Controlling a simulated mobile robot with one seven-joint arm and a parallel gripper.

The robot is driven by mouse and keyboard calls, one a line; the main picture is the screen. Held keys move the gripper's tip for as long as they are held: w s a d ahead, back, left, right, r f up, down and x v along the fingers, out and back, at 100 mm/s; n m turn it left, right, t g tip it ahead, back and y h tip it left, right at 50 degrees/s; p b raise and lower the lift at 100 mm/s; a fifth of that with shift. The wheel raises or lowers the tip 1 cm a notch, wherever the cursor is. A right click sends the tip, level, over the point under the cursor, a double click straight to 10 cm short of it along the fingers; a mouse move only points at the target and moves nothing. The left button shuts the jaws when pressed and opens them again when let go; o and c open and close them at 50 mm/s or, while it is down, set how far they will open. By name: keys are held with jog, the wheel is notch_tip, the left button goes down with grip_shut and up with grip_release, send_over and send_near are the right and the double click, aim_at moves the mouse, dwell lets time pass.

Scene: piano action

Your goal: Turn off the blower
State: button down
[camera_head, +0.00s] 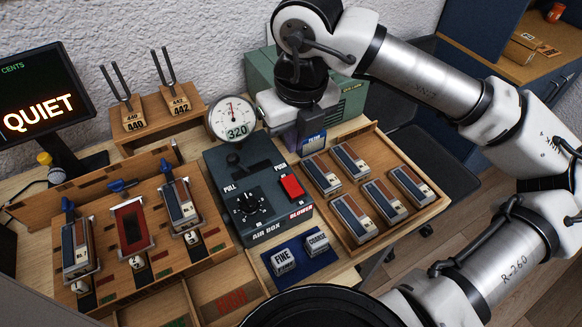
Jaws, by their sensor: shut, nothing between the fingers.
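The dark air box (250,165) stands at the middle of the bench. Its right side carries a red rocker switch (291,188) with a red "BLOWER" label (300,211) below it. I cannot tell from its tilt which way the switch is set. A round gauge (233,118) behind the box reads 320. My gripper (312,128) is behind and above the box, to the upper right of the switch and apart from it. It is shut and empty; its fingertips are hard to make out against the things behind.
A black knob (248,205) and a lever knob (233,158) sit left of the switch. A wooden tray (437,205) of several reed blocks is to the right. FINE (284,262) and COARSE (317,243) blocks stand in front. A green vented box (262,75) stands behind.

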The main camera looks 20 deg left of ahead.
aim_at(290, 181)
jog(key=f+p, duration=0.1)
jog(key=f, duration=0.6)
jog(key=a+f+p, duration=0.1)
jog(key=f, duration=0.2)
jog(key=shift+w+f+p, duration=0.3)
jog(key=shift+w, duration=0.1)
jog(key=shift+f, duration=0.1)
jog(key=shift+w+f+b, duration=0.1)
jog(key=shift+f+b, duration=0.15)
jog(key=shift+b, duration=0.3)
jog(key=shift+r, duration=0.1)
